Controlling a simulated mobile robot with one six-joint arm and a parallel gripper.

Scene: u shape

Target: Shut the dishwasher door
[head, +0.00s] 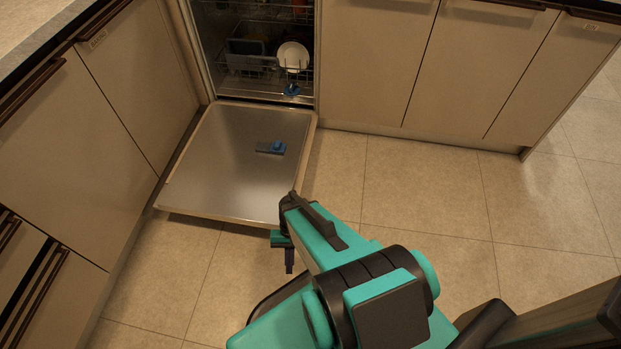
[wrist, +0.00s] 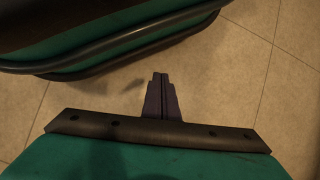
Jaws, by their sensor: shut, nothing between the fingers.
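The dishwasher door (head: 230,180) hangs fully open and lies nearly flat, low above the floor, in the head view. Its steel inner face is up, with a blue and grey dispenser (head: 271,147) on it. The dishwasher's opening (head: 222,62) shows behind it, with racks inside. My gripper (head: 289,268) is near the door's front right corner, on the near side of it; I cannot tell its exact height or whether it touches. In the wrist view my gripper (wrist: 160,78) has its fingers together and empty, pointing over floor tiles. The door does not show in the wrist view.
Cabinets (head: 140,85) line the left, close to the door's left edge. More cabinets (head: 370,70) stand right of the dishwasher. A lower rack (head: 250,62) holds a white plate (head: 293,56). The tiled floor (head: 430,190) to the right is clear.

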